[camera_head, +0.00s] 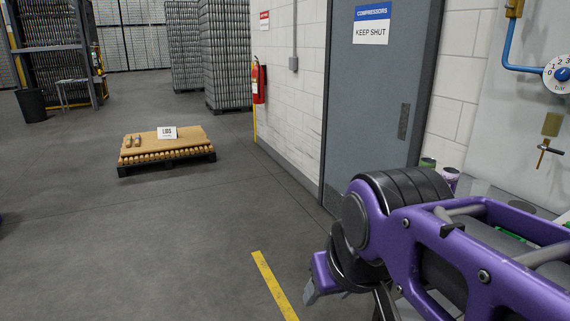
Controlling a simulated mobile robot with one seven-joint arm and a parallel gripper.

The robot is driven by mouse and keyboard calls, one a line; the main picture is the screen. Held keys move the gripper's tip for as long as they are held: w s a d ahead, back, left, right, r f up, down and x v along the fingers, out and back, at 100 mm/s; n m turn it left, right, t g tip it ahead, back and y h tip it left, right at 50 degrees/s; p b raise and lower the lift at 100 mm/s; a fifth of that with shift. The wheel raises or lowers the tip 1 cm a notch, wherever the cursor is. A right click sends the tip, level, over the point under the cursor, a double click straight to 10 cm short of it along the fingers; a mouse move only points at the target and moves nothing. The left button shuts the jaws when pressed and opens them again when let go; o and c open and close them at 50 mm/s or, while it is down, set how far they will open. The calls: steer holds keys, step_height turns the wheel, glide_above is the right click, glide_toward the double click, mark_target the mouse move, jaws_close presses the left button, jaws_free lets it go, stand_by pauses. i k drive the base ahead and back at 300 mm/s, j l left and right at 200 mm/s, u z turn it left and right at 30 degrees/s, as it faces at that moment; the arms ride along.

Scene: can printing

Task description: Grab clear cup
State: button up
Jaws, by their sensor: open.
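No clear cup can be made out in the head view. My gripper (345,298) hangs at the lower middle, below the wrist of my purple arm, and is only partly in view. It is open, with no object seen between its fingers. My arm covers much of the lower right, including most of a grey work surface (483,188) there. What stands behind the arm is hidden.
A green can (428,163) and a purple can (451,179) show beyond my arm by the grey door (385,100). A pallet (168,158) with a "LIDS" sign stands on the floor at left. A fire extinguisher (259,82) hangs on the wall. The middle floor is clear.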

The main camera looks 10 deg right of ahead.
mark_target(479, 187)
steer(key=i+z, duration=0.25)
steer(key=i, duration=0.25)
steer(key=i+j+z, duration=0.25)
steer(key=i, duration=0.3)
steer(key=i+z, duration=0.15)
steer(key=z, duration=0.25)
steer(key=i+z, duration=0.2)
steer(key=z, duration=0.2)
steer(key=i+z, duration=0.2)
steer(key=z, duration=0.2)
